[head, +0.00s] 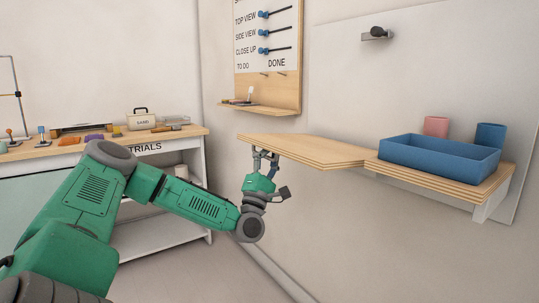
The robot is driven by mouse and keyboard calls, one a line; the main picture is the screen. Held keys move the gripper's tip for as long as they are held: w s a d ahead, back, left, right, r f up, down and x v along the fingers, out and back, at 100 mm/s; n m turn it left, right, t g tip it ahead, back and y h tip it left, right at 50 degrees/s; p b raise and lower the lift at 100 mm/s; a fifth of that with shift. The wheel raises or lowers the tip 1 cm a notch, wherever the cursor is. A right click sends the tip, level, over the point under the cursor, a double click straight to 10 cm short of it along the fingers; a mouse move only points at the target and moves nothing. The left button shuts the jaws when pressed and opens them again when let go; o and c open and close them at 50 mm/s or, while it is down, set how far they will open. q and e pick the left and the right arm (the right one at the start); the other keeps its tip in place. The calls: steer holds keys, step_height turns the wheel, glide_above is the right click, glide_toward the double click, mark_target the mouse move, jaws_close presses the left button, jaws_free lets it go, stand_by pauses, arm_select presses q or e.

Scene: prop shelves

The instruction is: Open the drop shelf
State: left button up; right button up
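The drop shelf's wooden leaf (305,149) sticks out to the left of the fixed wall shelf (440,182). The leaf is raised and about level with the fixed shelf, with a thin seam between them. My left gripper (265,154) points up beneath the leaf, near its left end. Its two fingers are spread apart, and their tips are at or very close to the leaf's underside; I cannot tell whether they touch. Nothing shows between the fingers. My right gripper is out of view.
A blue tray (430,163), a pink cup (436,126) and a blue cup (490,135) sit on the fixed shelf. A white bracket (490,204) supports it. A workbench (180,135) with props stands at left. The floor below the leaf looks clear.

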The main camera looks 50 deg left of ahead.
arm_select(q)
steer(key=f, duration=0.1)
steer(key=s+d+f, duration=0.1)
steer(key=f, duration=0.1)
steer(key=d+f+b, duration=0.1)
steer(key=f, duration=0.1)
steer(key=shift+s+d, duration=0.2)
steer(key=shift+s, duration=0.2)
steer(key=shift+a+y, duration=0.1)
steer(key=shift+y, duration=0.2)
steer(key=v, duration=1.2)
steer(key=shift+f, duration=0.1)
stand_by(0.6)
